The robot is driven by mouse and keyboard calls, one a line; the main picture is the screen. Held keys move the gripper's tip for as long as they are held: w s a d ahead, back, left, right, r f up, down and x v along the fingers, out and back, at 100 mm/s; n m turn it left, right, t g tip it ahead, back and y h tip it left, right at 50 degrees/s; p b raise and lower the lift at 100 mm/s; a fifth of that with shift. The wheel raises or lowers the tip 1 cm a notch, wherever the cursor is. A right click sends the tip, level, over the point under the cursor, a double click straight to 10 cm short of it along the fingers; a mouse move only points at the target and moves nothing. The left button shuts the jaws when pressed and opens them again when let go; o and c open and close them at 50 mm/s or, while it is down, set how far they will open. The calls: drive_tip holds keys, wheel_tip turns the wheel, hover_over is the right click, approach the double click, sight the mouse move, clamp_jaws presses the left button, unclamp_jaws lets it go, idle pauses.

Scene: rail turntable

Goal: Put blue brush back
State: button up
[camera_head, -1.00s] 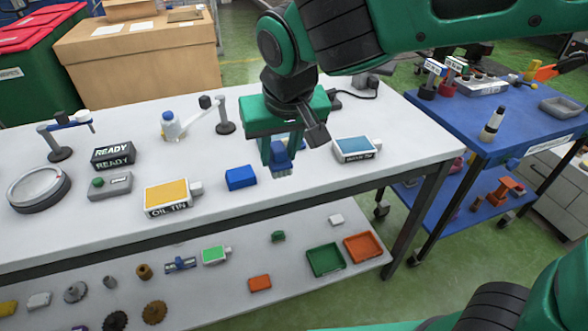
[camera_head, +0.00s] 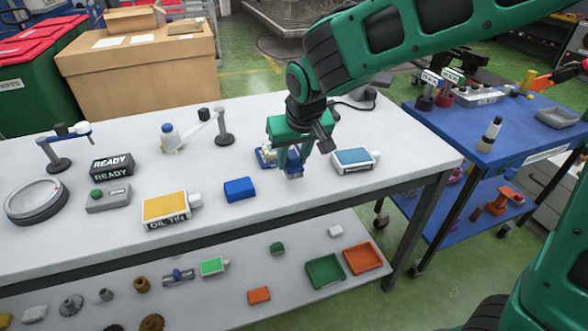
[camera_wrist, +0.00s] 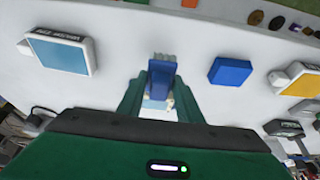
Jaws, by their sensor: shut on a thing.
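My gripper (camera_head: 293,157) is shut on the blue brush (camera_head: 294,168), pointing down over the white table (camera_head: 330,200) between a blue block and a blue-faced tin. The wrist view also shows the brush (camera_wrist: 161,78) between the two green fingers, its pale bristle end pointing away from my gripper. I cannot tell whether the brush touches the table. A small blue and pale object (camera_head: 265,156) shows just behind and left of my gripper, partly hidden by it.
The blue block (camera_head: 239,188) lies left of my gripper and the blue-faced tin (camera_head: 355,160) right. An orange-faced oil tin (camera_head: 166,208) lies farther left. A lamp-like post (camera_head: 223,128) stands behind. The table's front strip is clear below my gripper.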

sight(294, 166)
drive_tip(key=shift+f, duration=1.85)
drive_tip(key=shift+f, duration=0.1)
drive_tip(key=o, duration=1)
drive_tip(key=v, duration=1.2)
